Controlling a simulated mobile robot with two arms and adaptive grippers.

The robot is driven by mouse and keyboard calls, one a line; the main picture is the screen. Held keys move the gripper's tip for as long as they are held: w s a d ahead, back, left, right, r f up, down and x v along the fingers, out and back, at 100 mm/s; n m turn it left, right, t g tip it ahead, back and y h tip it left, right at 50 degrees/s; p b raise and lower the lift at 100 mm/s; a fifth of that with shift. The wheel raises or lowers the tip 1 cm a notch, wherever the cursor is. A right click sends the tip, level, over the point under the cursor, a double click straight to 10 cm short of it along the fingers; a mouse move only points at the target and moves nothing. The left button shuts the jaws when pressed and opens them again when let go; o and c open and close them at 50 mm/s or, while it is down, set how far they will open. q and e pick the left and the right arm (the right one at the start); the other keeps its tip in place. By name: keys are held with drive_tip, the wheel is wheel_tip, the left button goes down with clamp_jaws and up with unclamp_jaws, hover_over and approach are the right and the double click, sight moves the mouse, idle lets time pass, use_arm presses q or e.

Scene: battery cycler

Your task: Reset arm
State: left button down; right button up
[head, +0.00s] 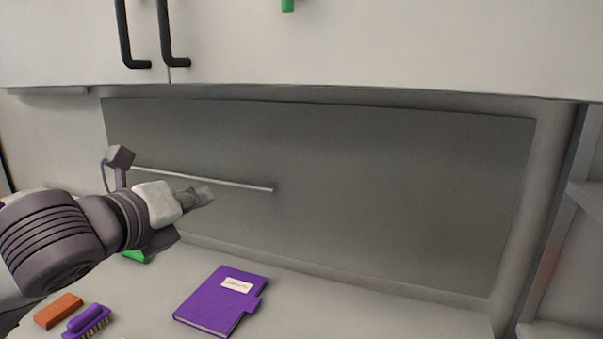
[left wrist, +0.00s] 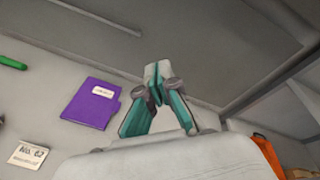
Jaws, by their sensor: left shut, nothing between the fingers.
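My left arm comes in from the left in the head view, with its left gripper (head: 203,196) held above the counter in front of the grey back panel. In the left wrist view the left gripper (left wrist: 157,82) shows its fingers together, shut with nothing between them. It is raised clear of the counter and touches no object that I can see. My right gripper is in neither view.
A purple notebook (head: 221,301) lies on the counter (head: 360,312). An orange block (head: 58,311), a purple brush (head: 87,322) and a green object (head: 135,257) lie left of it. A metal rail (head: 235,184) runs along the panel (head: 400,190). A white cabinet (head: 400,45) hangs above.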

use_arm(q)
drive_tip(key=s+f+n+g+y, duration=0.1)
drive_tip(key=s+f+n+g, duration=0.25)
drive_tip(key=f+n, duration=0.8)
drive_tip(key=s+f+n+g+y, duration=0.15)
drive_tip(key=s+f+n, duration=0.3)
drive_tip(key=f, duration=1.45)
drive_tip(key=s+a+f+n+g+y, duration=0.1)
drive_tip(key=s+a+f+n+g, duration=0.15)
drive_tip(key=s+f+n, duration=0.55)
drive_tip(key=s+a+f+n+g+y, duration=0.15)
drive_tip(key=s+f+n+g, duration=0.35)
drive_tip(key=s+f, duration=0.8)
drive_tip(key=f, duration=2.4)
drive_tip(key=s+a+f, duration=0.1)
drive_tip(key=s+f, duration=0.6)
drive_tip(key=s, duration=0.1)
drive_tip(key=s+a+f+g, duration=0.1)
drive_tip(key=s+a+f, duration=0.1)
drive_tip(key=s+f, duration=0.5)
drive_tip(key=shift+s+a, duration=0.25)
drive_tip(key=shift+s, duration=0.15)
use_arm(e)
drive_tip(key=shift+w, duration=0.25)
